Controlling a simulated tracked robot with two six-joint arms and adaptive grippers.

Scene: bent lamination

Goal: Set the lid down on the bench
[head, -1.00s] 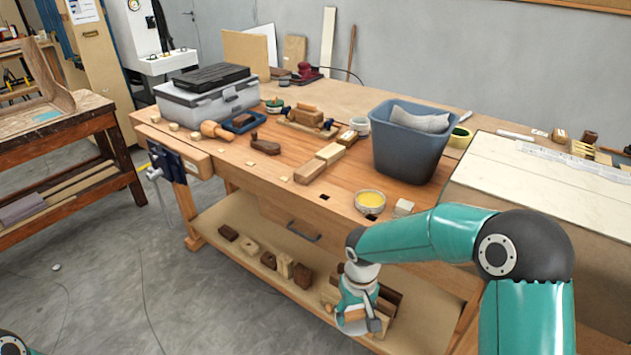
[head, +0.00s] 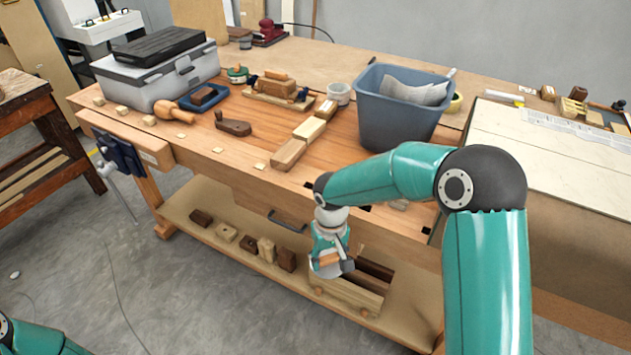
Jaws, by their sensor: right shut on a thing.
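My right gripper (head: 333,264) points down in front of the workbench (head: 232,160), beyond its front edge, with the lower shelf behind it in the picture. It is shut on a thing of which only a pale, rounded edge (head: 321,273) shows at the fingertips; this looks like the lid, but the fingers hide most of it. It is apart from the bench top. The open tin with yellow contents is hidden behind my right arm. My left gripper is out of view; only part of my left arm shows at the bottom left.
A blue-grey bin (head: 397,118), wooden blocks (head: 289,154), a mallet (head: 173,111) and a grey toolbox (head: 150,83) stand on the bench. A vise (head: 119,152) juts from the left end. The lower shelf (head: 204,225) holds wooden blocks.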

